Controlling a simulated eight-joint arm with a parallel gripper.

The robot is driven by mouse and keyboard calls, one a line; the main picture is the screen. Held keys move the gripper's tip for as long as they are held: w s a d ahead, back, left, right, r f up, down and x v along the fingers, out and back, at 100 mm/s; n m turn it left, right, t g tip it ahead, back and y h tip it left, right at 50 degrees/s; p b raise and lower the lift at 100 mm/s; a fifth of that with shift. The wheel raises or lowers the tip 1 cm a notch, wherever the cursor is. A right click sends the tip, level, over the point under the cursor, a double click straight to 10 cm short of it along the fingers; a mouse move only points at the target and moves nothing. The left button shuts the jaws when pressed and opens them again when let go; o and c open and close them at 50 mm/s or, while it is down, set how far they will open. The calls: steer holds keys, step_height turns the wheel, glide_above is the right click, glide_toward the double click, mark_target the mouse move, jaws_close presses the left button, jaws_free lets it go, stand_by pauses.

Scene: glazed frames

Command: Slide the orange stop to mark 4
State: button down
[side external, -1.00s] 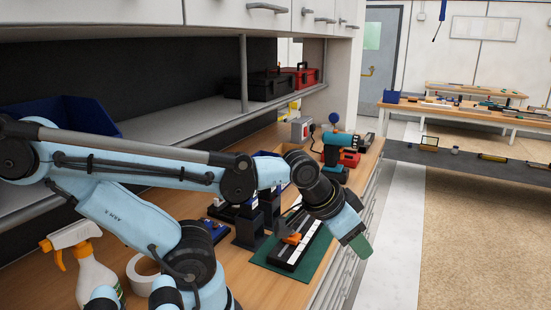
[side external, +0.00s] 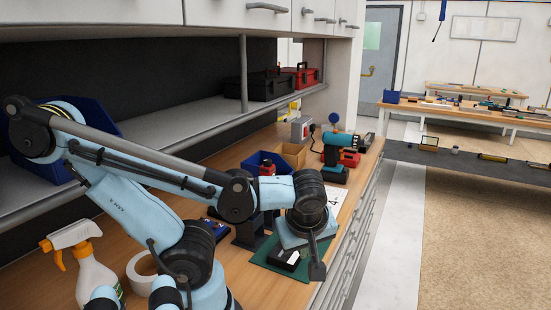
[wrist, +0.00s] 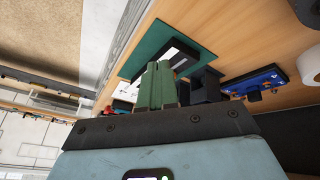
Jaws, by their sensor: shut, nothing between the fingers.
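The orange stop is hidden in both current views. The black rail (side external: 284,257) with a white strip lies on a green mat (side external: 263,252) at the bench's front edge; my wrist covers most of it. In the wrist view the rail (wrist: 183,52) and mat (wrist: 146,46) show beyond my gripper (wrist: 159,67). Its green fingers are together and empty, and overlap the near part of the rail in that view. Whether they touch the rail or stop cannot be told. A white card with a 4 (side external: 334,199) lies behind my wrist.
Black blocks (wrist: 205,84) stand close beside the fingers, with a blue item (wrist: 254,80) beyond. A spray bottle (side external: 92,277) and tape roll (side external: 142,270) are near left.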

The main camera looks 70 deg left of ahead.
steer(key=s+a+n+y, duration=0.1)
steer(key=s+n, duration=0.1)
steer(key=n, duration=0.2)
steer(key=n+g+y, duration=0.1)
steer(key=n+y, duration=0.1)
steer(key=n, duration=0.2)
glide_toward(279, 254)
steer(key=shift+x, duration=2.65)
steer(key=shift+w+a+r, duration=0.15)
steer(key=shift+w+a, duration=1.3)
steer(key=shift+a, duration=0.1)
steer(key=w+a, duration=0.4)
steer(key=shift+w+a, duration=0.1)
steer(key=shift+w, duration=0.05)
